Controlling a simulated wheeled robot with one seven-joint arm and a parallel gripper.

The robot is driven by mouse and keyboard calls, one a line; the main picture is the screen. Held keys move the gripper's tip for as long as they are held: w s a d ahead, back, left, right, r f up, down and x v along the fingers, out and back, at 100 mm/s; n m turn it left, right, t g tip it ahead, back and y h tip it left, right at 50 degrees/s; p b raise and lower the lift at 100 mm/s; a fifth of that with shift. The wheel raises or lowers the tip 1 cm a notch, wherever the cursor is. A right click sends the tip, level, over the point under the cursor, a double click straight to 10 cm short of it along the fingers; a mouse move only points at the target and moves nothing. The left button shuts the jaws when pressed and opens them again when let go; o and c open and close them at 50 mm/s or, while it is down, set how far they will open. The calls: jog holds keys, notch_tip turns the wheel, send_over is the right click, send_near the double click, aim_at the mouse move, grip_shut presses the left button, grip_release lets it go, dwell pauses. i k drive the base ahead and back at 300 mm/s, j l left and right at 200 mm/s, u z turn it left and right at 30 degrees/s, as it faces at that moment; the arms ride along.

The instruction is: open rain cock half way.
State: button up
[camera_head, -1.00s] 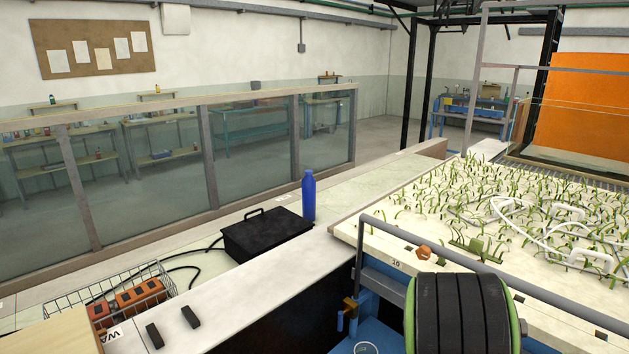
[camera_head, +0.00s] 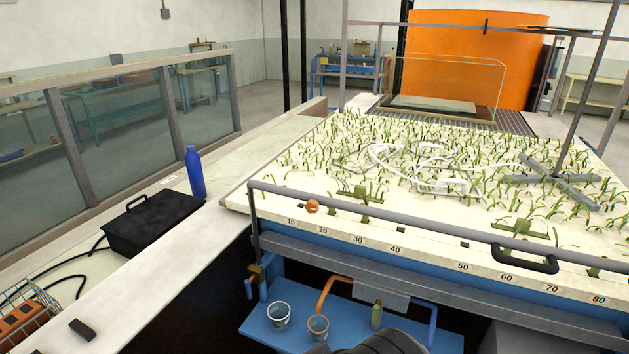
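No label in view names the rain cock. A small brass-coloured fitting (camera_head: 256,272) sits on a short blue pipe under the left front corner of the planted bed; it looks like a tap, but its handle angle is too small to read. An orange hexagonal knob (camera_head: 312,206) sits on the bed's front left edge. I cannot tell which of these is the rain cock. A dark rounded part of my own arm shows at the bottom middle. My gripper is not in view.
A grey rail (camera_head: 400,220) runs along the front of the planted bed (camera_head: 345,228). A blue bottle (camera_head: 194,172) and black case (camera_head: 152,224) stand on the left.

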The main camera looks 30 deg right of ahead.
aim_at(246, 282)
jog(key=z, duration=2.1)
jog(key=u, duration=1.9)
jog(key=i+j+u, duration=0.65)
jog(key=k+l, duration=0.05)
jog(key=k, duration=0.05)
